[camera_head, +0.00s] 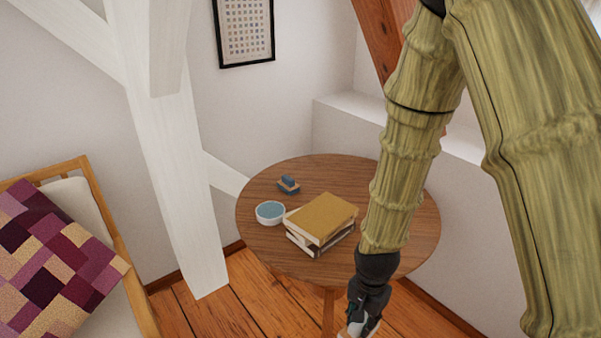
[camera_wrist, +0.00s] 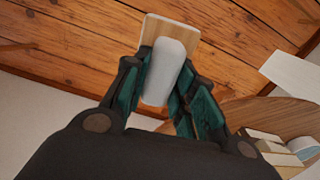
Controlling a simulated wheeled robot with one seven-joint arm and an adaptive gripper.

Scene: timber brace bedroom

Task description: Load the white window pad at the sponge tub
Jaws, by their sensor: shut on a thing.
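My gripper (camera_wrist: 165,95) is shut on the white window pad (camera_wrist: 163,72), a rounded white block with a light wooden plate at its far end. In the head view my gripper (camera_head: 358,322) is at the bottom edge, in front of and below the near side of the round table, and only a little of the pad shows. The sponge tub (camera_head: 270,212), a round white bowl with a blue-grey inside, stands at the left of the tabletop, apart from the gripper. Part of it shows at the right edge of the wrist view (camera_wrist: 303,147).
A white post (camera_head: 180,190) and a bed with a patchwork cushion (camera_head: 55,255) stand left.

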